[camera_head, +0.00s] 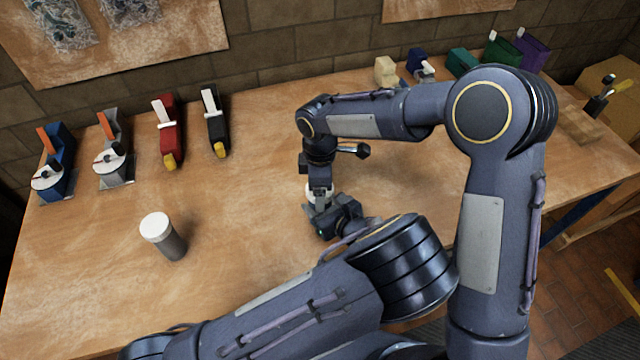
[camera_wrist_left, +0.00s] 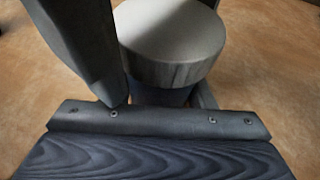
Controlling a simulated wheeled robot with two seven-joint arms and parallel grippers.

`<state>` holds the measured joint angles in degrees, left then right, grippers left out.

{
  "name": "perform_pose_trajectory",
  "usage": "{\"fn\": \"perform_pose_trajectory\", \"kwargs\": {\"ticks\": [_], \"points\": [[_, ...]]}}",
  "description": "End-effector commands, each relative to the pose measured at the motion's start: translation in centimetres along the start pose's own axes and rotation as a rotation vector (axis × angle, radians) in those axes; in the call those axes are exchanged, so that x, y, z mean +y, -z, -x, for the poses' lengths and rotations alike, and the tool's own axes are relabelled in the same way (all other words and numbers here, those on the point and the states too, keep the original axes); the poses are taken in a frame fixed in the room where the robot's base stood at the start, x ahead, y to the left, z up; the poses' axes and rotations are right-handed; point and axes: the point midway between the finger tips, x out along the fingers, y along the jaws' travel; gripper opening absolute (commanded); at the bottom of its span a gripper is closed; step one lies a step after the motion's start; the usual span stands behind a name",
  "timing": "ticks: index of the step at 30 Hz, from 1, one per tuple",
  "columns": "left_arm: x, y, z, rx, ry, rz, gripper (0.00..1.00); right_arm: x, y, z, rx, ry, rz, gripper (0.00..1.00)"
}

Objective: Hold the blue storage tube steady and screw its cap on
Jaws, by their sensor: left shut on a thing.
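My left gripper (camera_head: 328,212) is low over the middle of the table, shut on the blue storage tube. In the left wrist view the dark blue tube body (camera_wrist_left: 160,96) shows between the fingers, mostly hidden. A pale cap (camera_wrist_left: 172,42) sits over the tube's top; I cannot tell how tightly. In the head view only a small white bit of the cap (camera_head: 313,192) shows. My right gripper (camera_head: 319,186) points down from above, right at the cap. Its fingertips are too small and covered to show whether they are open or shut.
A grey tube with a white cap (camera_head: 164,236) stands apart on the left. Several tool-like items, including a red one (camera_head: 169,135), stand along the back left. Coloured blocks and bins (camera_head: 516,52) stand at the back right. The table (camera_head: 235,185) is clear between.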

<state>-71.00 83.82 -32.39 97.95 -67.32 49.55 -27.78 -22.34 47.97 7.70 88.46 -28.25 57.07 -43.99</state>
Motion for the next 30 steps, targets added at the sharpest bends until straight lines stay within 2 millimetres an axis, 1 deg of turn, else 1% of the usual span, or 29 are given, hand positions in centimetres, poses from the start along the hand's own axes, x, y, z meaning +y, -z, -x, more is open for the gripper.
{"fn": "perform_pose_trajectory", "kwargs": {"ticks": [6,8,12,16,19,25,26,28,30], "points": [[0.0,0.0,0.0,0.000,0.000,0.000,0.00,0.0,0.0,0.2,0.000,0.000,0.001,0.80],[0.0,0.0,0.0,0.000,0.000,0.000,0.00,0.0,0.0,0.8,0.001,-0.001,0.000,0.80],[0.0,0.0,0.0,0.000,0.000,0.000,0.00,0.0,0.0,2.8,0.001,-0.002,0.001,0.80],[0.0,0.0,0.0,0.000,0.000,0.000,0.00,0.0,0.0,4.1,0.001,-0.001,0.001,0.80],[0.0,0.0,0.0,0.000,0.000,0.000,0.00,0.0,0.0,4.5,-0.001,0.001,0.001,0.80],[0.0,0.0,0.0,0.000,0.000,0.000,0.00,0.0,0.0,4.5,-0.001,0.001,0.001,0.80],[0.0,0.0,0.0,0.000,0.000,0.000,0.00,0.0,0.0,4.5,-0.001,0.001,0.002,0.77],[0.0,0.0,0.0,0.000,0.000,0.000,0.00,-0.1,0.0,4.5,-0.001,0.003,0.016,0.68],[0.0,0.0,0.0,0.000,0.000,0.000,0.00,-0.2,0.1,4.5,-0.001,0.008,0.073,0.67]]}}
